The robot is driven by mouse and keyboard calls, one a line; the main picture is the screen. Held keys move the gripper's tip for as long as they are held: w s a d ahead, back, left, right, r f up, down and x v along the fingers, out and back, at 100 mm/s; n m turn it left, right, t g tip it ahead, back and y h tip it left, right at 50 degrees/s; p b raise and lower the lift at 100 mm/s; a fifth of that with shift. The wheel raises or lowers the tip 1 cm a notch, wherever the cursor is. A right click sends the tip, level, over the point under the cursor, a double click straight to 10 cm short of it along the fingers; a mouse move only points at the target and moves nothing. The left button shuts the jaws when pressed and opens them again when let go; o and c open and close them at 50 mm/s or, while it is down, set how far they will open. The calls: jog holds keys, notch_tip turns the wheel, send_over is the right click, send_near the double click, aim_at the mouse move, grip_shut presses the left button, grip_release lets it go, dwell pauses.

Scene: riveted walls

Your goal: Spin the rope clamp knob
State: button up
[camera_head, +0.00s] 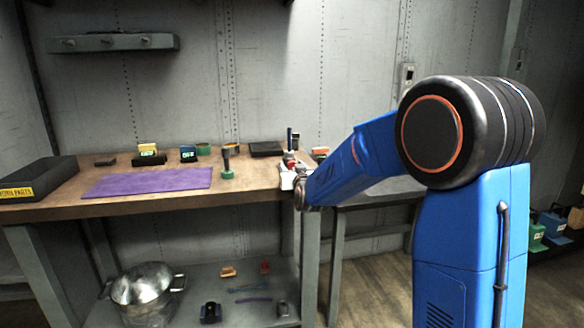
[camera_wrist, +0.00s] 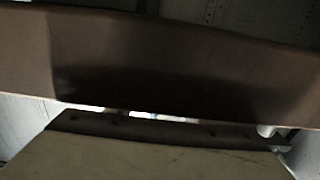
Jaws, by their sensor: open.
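My gripper (camera_head: 301,192) is at the right front corner of the workbench, at the end of my blue arm. It is small and partly hidden by the arm in the head view. A small white and red object (camera_head: 289,172) lies on the bench just behind and above it, partly covered by my arm. I cannot tell whether this is the rope clamp, and no knob can be made out. The wrist view is dark: a brown band (camera_wrist: 180,75) crosses it, with a pale flat surface (camera_wrist: 140,155) below. No clamp or knob can be recognised there.
The wooden workbench (camera_head: 60,208) holds a purple mat (camera_head: 150,182), a green-based tool (camera_head: 227,170), a black box (camera_head: 38,178) and several small items along the back. A metal pot (camera_head: 147,288) and small things are on the lower shelf. A wall shelf (camera_head: 113,42) hangs above.

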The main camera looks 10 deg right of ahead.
aim_at(293, 167)
grip_shut()
jog(key=o, duration=0.6)
grip_release()
jog(key=shift+c, duration=0.2)
jog(key=shift+s, duration=0.1)
jog(key=shift+s, duration=2.9)
